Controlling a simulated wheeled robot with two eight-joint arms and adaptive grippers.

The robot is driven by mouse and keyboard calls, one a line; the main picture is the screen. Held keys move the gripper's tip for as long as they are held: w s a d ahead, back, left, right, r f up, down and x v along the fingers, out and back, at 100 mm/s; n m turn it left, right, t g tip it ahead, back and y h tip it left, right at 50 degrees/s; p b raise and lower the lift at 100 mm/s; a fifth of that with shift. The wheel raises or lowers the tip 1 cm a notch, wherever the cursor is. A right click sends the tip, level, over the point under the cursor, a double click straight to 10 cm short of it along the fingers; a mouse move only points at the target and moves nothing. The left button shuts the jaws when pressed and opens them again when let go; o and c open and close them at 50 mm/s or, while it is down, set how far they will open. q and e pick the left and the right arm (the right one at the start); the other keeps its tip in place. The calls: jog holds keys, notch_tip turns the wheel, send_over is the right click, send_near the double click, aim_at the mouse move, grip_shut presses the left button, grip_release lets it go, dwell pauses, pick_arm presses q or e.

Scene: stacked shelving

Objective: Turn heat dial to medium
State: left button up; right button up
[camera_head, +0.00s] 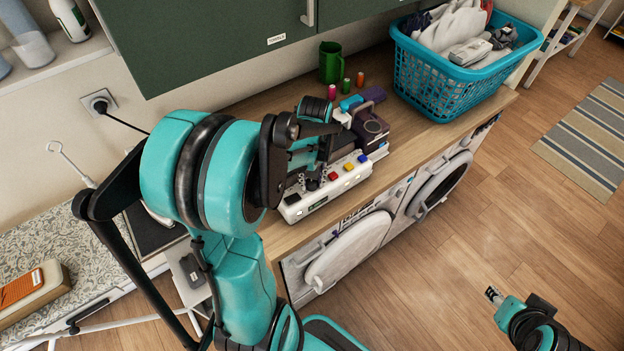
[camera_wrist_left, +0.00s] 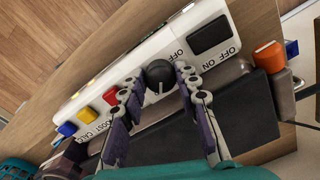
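The dial (camera_wrist_left: 158,71) is a round black knob with a pale pointer line, on the white control panel (camera_wrist_left: 140,62) in the left wrist view. It sits between a red button (camera_wrist_left: 110,96) and a black OFF/ON switch (camera_wrist_left: 210,35). My left gripper (camera_wrist_left: 157,79) is open, its two fingertips on either side of the knob. I cannot tell whether they touch it. In the head view the left gripper (camera_head: 315,165) reaches down over the white appliance (camera_head: 333,193) and partly hides it. My right gripper (camera_head: 494,294) is low at the right, over the floor, empty.
Yellow (camera_wrist_left: 66,129) and blue (camera_wrist_left: 87,115) buttons lie along the panel. A green cabinet (camera_head: 200,40) hangs above. Washing machines are below.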

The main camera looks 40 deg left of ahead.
aim_at(313, 182)
pick_arm(q)
jog(key=shift+r, duration=0.1)
notch_tip(313, 182, up, 12)
jog(key=shift+w+d+f, duration=0.1)
dwell(0.6)
dwell(0.3)
